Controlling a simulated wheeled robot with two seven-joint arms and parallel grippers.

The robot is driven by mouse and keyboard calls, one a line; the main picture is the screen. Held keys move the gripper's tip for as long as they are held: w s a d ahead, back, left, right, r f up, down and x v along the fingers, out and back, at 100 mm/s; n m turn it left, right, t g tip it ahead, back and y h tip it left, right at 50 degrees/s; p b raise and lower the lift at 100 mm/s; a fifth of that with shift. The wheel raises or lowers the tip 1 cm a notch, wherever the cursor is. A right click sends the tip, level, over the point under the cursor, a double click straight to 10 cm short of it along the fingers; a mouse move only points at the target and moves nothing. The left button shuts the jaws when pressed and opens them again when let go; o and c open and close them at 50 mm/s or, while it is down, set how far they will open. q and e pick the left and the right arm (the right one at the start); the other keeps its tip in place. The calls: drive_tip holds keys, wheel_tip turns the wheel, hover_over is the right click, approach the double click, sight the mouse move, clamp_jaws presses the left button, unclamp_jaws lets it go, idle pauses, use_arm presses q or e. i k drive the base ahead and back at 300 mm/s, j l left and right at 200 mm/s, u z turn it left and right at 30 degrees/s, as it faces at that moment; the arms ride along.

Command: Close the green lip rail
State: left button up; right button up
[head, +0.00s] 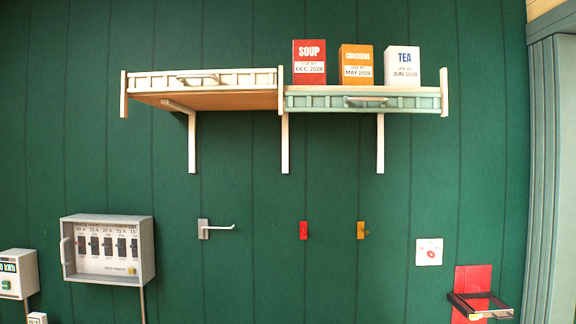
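The green lip rail (362,100) is a pale green slatted strip with a bar handle (365,100). It is on the right half of the wall shelf in the head view. It sits lower than the white lip rail (200,80) on the left half, and looks folded down in front of the shelf edge. Boxes of soup (309,62), crackers (356,65) and tea (402,67) stand upright on the shelf behind and above it. Neither gripper is in view.
White brackets (381,145) hold the shelf on a green wall. Below are a breaker box (108,249), a white hook (216,229), a red piece (303,230), a brass piece (362,230), a white switch plate (429,252) and a black-rimmed holder (481,305).

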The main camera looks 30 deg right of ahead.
sight(329, 102)
drive_tip(key=z, duration=1.2)
